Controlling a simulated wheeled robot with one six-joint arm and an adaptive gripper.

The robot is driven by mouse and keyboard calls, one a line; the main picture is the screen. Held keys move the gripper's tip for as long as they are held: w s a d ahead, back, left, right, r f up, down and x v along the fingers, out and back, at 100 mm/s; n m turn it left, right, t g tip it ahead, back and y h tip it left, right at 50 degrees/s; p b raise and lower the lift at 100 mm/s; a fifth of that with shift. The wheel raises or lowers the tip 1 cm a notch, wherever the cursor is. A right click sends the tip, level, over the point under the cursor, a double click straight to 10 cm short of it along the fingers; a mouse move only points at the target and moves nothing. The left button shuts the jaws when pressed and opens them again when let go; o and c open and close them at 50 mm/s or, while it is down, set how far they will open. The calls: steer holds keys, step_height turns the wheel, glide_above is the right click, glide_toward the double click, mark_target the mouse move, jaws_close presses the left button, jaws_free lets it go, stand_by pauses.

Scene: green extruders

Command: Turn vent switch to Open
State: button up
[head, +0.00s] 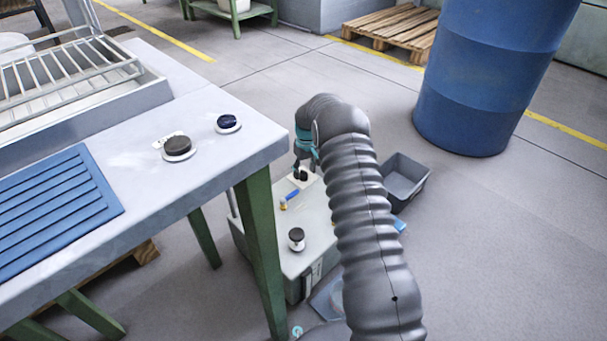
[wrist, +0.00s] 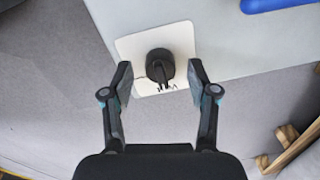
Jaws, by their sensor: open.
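A black rotary switch (wrist: 160,67) sits on a white plate (wrist: 128,46) with dark markings too small to read. In the head view the switch (head: 301,174) is on top of a low light-grey box (head: 315,222), partly behind my gripper. My gripper (wrist: 161,80) is open, one finger on each side of the knob, with gaps visible on both sides. I cannot tell whether the fingertips are down at knob height. In the head view my gripper (head: 304,160) is just above the switch, partly hidden by my arm. The switch's setting is not readable.
Another dark knob (head: 296,234) and a small blue-and-yellow item (head: 290,199) are on the box. A table (head: 130,205) with two dark knobs (head: 178,146) (head: 228,122) stands left. A grey bin (head: 405,178) and blue drum (head: 485,80) stand right.

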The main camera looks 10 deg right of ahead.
steer(key=shift+f, duration=0.65)
